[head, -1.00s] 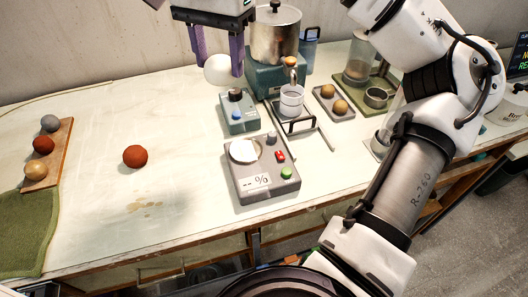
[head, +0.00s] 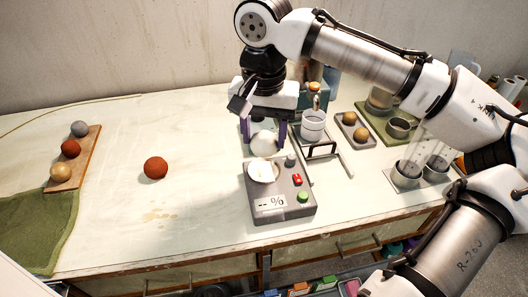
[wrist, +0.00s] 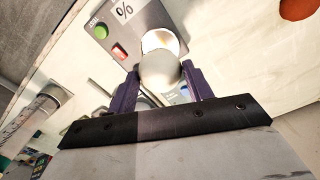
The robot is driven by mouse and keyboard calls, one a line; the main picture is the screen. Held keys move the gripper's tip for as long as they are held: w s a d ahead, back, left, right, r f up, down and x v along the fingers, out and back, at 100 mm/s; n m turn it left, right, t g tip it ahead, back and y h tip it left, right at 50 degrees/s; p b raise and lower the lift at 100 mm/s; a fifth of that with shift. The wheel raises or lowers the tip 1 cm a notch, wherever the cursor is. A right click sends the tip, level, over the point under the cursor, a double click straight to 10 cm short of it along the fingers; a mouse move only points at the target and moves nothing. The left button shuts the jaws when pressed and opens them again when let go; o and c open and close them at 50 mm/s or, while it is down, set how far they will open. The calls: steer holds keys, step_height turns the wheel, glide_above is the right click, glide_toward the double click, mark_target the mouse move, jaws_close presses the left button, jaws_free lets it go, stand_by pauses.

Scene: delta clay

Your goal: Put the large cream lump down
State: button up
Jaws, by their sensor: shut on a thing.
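The large cream lump (head: 264,143) is a pale round ball between the purple fingers of my gripper (head: 264,132). In the wrist view my gripper (wrist: 162,80) is shut on the lump (wrist: 160,70), one finger on each side. In the head view the lump hangs just behind the grey meter's round white pan (head: 262,171). In the wrist view it partly covers the pan (wrist: 160,41). I cannot tell whether the lump touches anything below it.
The grey meter (head: 270,206) has a "-- %" display, a red switch and a green button. A red-brown ball (head: 155,167) lies alone to the left, with clear table around it. A wooden board (head: 85,150) holds three balls. A cup on a stand (head: 313,126) is close on the right.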

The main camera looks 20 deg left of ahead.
mark_target(264, 135)
steer(key=shift+f, duration=2.9)
steer(key=shift+f, duration=0.1)
steer(key=o, duration=1.1)
step_height(264, 135, up, 12)
steer(key=shift+r+b, duration=0.15)
steer(key=shift+b, duration=0.35)
